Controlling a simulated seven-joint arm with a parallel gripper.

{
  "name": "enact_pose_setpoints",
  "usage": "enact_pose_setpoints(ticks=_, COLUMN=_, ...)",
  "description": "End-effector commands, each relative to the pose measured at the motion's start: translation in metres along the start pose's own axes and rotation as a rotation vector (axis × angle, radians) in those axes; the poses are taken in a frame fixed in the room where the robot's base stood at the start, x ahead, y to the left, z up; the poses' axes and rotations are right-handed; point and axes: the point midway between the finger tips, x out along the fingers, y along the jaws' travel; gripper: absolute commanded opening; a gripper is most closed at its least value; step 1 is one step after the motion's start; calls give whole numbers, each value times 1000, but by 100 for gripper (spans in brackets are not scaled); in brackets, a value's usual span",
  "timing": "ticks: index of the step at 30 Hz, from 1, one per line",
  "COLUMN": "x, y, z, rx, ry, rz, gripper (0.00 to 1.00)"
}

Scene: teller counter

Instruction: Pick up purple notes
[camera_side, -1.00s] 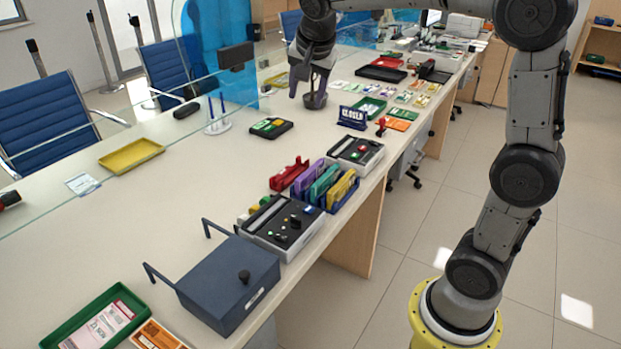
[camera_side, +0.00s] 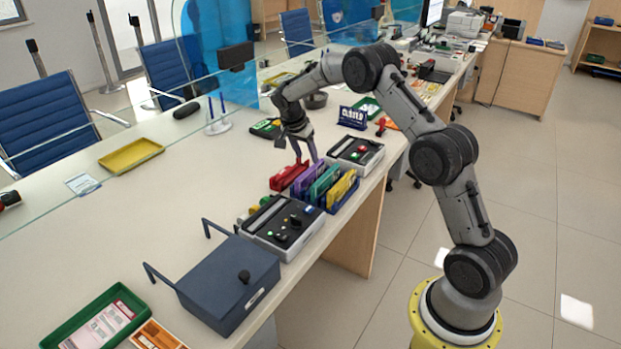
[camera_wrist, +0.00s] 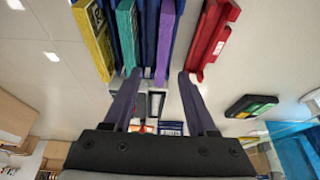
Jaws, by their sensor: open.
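The purple notes (camera_side: 306,178) stand upright in a blue holder (camera_side: 340,203) on the counter, between a red block (camera_side: 285,179) and the green notes (camera_side: 324,184). The yellow notes (camera_side: 342,189) are at the holder's right. In the wrist view the purple notes (camera_wrist: 165,40) lie ahead, between the lines of my two fingers. My gripper (camera_side: 308,160) is open and empty, pointing down just above and behind the purple notes. In the wrist view my gripper (camera_wrist: 157,78) has its left fingertip near the green notes (camera_wrist: 128,38) and its right fingertip near the red block (camera_wrist: 213,38).
Black-topped devices stand on both sides of the holder, one in front (camera_side: 282,224) and one behind (camera_side: 356,153). A dark blue box (camera_side: 228,280) is nearer the camera.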

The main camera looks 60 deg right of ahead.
Motion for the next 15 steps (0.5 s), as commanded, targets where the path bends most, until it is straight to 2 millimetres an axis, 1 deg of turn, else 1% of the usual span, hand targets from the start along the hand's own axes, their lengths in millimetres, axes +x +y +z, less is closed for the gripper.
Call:
enact_pose_setpoints(ticks=1, x=10, y=1, z=0, rx=0, ry=-1, rz=4, gripper=57)
enact_pose_setpoints(ticks=3, x=20, y=0, z=0, rx=0, ry=-1, rz=2, gripper=57)
enact_pose_setpoints(ticks=6, x=29, y=0, z=0, rx=0, ry=-1, rz=1, gripper=57)
enact_pose_setpoints(ticks=11, x=38, y=0, z=0, rx=0, ry=-1, rz=1, gripper=57)
enact_pose_setpoints(ticks=15, x=57, y=-3, z=0, rx=-2, ry=-1, rz=2, gripper=57)
